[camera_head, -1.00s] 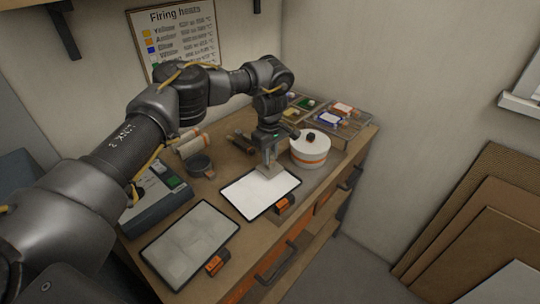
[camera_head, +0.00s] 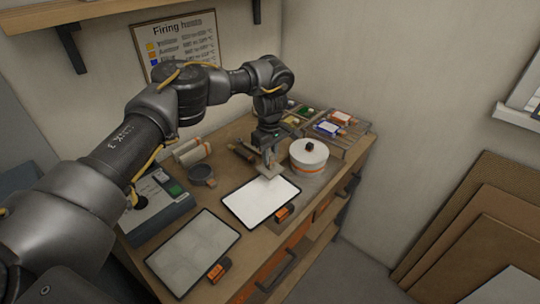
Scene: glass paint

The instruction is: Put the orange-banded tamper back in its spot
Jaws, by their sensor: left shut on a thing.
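My left gripper (camera_head: 268,171) points down at the back edge of a white panel (camera_head: 262,207) on the workbench. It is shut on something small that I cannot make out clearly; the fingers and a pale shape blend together. I cannot tell whether it touches the panel. No orange band shows plainly at the fingers. A dark-handled tool (camera_head: 241,152) lies on the bench just left of the gripper. I cannot tell whether it is the tamper. My right gripper is not in view.
A white round pot with an orange band (camera_head: 308,158) stands right of the gripper. A tray of small colour pots (camera_head: 332,127) is behind it. A grey panel (camera_head: 192,252) lies in front left, a grey box (camera_head: 155,208) behind it. Brown boards (camera_head: 470,240) lean at right.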

